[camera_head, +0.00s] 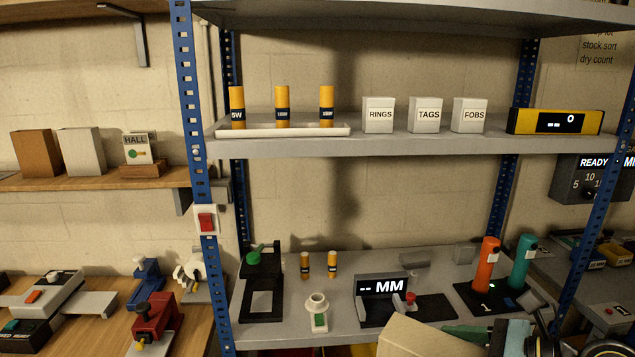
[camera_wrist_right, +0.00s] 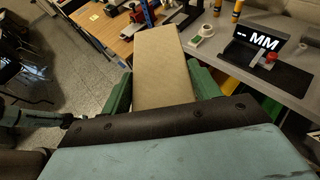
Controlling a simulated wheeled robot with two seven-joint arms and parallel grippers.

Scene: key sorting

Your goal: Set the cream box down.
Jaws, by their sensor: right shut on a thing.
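The cream box (camera_head: 418,340) is at the bottom edge of the head view, in front of the lower shelf and partly cut off. In the right wrist view the cream box (camera_wrist_right: 160,68) is long and plain, pointing away from the wrist. My right gripper (camera_wrist_right: 162,90) is shut on it, with a green finger on each side. In the head view my right gripper (camera_head: 470,334) comes in from the bottom right. The box looks held up in the air; its underside is hidden. My left gripper is not in view.
The lower grey shelf (camera_head: 285,325) holds a white holder (camera_head: 318,312), an MM display (camera_head: 385,287), two small yellow-black cylinders and an orange (camera_head: 488,264) and a green cylinder (camera_head: 522,260). A wooden bench (camera_head: 190,335) stands left. The upper shelf (camera_head: 400,143) carries labelled boxes and a white tray (camera_head: 290,131).

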